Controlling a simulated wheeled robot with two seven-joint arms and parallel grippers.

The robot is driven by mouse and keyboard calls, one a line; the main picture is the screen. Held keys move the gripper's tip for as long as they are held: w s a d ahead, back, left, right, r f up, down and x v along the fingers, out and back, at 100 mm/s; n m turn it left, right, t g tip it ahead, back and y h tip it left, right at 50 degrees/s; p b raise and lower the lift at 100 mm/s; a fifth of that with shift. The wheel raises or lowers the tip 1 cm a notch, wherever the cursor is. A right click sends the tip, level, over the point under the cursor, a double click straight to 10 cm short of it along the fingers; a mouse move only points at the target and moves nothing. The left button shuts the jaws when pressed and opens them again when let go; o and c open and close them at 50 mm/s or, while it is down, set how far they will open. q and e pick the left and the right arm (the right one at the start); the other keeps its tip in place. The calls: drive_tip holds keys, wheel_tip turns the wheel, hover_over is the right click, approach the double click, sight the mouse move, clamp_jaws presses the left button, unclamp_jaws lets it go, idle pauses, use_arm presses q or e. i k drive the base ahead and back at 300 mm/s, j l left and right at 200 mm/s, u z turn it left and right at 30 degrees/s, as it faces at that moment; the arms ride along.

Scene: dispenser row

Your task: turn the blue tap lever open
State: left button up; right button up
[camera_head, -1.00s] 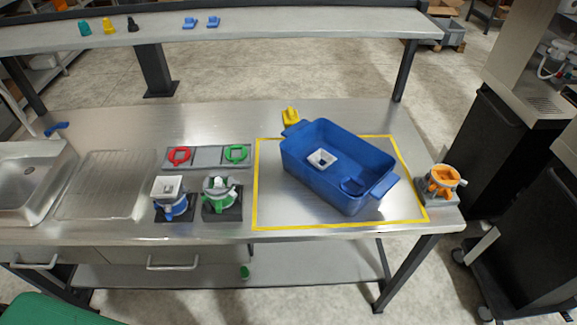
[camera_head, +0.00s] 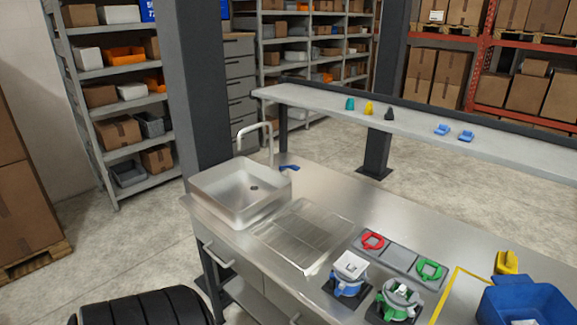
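The blue tap lever (camera_head: 289,168) is small and sits at the back right corner of the sink, next to the base of the tap. The metal tap (camera_head: 256,139) has a tall curved spout that reaches over the steel sink basin (camera_head: 225,200). The lever is small in view, so its exact angle is hard to tell. Neither of my grippers is in view.
A drainboard (camera_head: 305,235) lies right of the sink. Blue (camera_head: 349,275) and green (camera_head: 399,300) dispensers and a blue tub (camera_head: 530,303) stand further right. A raised shelf (camera_head: 420,122) runs behind. A black ribbed object (camera_head: 145,308) is in front, lower left.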

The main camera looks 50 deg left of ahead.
sight(294, 167)
drive_tip(key=u, duration=1.5)
